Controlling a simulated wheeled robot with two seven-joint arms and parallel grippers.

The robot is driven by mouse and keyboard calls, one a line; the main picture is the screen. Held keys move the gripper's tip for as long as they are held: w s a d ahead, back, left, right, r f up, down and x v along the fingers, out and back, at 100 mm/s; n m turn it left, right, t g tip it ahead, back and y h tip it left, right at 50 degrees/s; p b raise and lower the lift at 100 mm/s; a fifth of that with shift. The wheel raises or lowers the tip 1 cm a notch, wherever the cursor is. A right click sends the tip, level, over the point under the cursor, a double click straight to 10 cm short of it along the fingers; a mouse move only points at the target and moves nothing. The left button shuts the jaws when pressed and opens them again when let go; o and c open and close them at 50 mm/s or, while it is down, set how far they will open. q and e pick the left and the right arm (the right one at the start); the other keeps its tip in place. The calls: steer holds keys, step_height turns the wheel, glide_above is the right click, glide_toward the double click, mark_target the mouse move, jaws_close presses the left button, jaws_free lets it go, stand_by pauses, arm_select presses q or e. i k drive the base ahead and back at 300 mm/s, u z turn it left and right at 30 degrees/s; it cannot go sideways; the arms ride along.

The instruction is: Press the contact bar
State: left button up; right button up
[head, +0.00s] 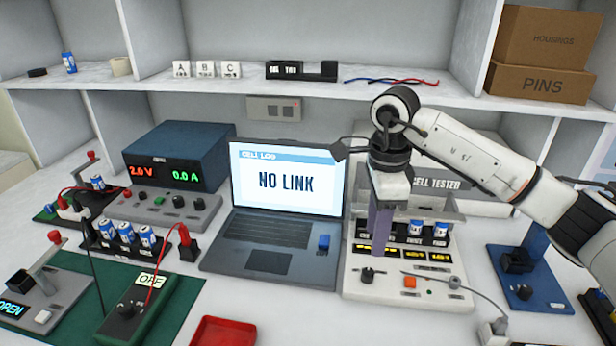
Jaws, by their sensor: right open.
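The cell tester (350,280) is a pale box right of the laptop. A dark strip (400,238) crosses it, with blue-and-white cells (440,232) standing behind and small yellow displays in front. I cannot tell for certain which part is the contact bar. My right gripper (376,254) points down over the tester's left part, its purple-grey fingers seen nearly edge-on. It is open, with nothing visible in it. My right wrist and fingers hide part of the tester. My left gripper is out of view.
The laptop (270,235) shows "NO LINK". A power supply (178,157) and a cell holder (125,240) stand left. A red tray (223,331) lies in front. A blue fixture (530,275) stands right. A grey cable (465,284) crosses the tester's front.

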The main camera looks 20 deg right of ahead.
mark_target(356, 209)
steer(key=k, duration=1)
